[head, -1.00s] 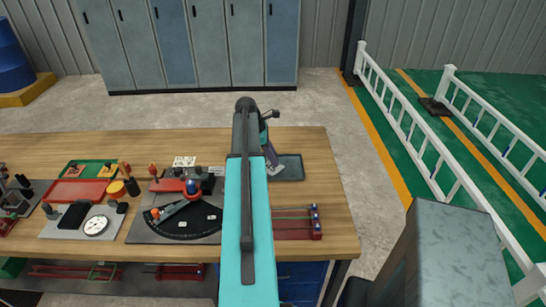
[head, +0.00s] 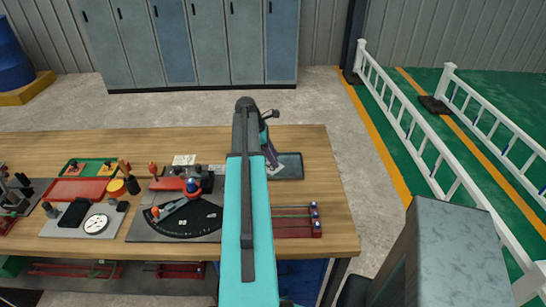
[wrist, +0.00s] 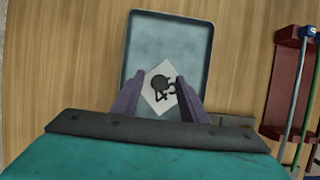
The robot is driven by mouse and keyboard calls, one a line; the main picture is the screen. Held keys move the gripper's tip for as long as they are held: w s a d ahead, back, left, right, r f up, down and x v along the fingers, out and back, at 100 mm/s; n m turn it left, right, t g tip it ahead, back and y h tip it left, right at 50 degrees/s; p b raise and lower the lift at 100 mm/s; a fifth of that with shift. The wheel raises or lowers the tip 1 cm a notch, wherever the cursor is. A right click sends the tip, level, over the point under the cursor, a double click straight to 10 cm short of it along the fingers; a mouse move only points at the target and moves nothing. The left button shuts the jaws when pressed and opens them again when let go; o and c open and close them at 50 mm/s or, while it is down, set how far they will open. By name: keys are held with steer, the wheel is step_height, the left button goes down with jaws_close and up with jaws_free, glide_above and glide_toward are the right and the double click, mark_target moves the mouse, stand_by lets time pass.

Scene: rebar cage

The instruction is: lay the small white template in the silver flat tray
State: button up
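The silver flat tray (wrist: 193,36) lies on the wooden bench; in the wrist view it fills the upper middle. It also shows in the head view (head: 291,167), partly behind my arm. The small white template (wrist: 152,101) appears to lie flat inside the tray, turned like a diamond, with dark shapes on its face. My gripper (wrist: 160,84) is over the tray with its purple fingers spread on either side of the template. The fingers look open, with a gap around the dark shapes.
A red rack with rods (wrist: 282,82) stands right of the tray. In the head view, a dark fan-shaped gauge (head: 184,222), a red tray (head: 78,190) and a white dial (head: 96,224) lie to the left. Bare wood surrounds the tray's left side.

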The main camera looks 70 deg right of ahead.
steer(key=shift+r, duration=0.15)
steer(key=b+v, duration=0.3)
steer(key=v, duration=0.9)
stand_by(0.8)
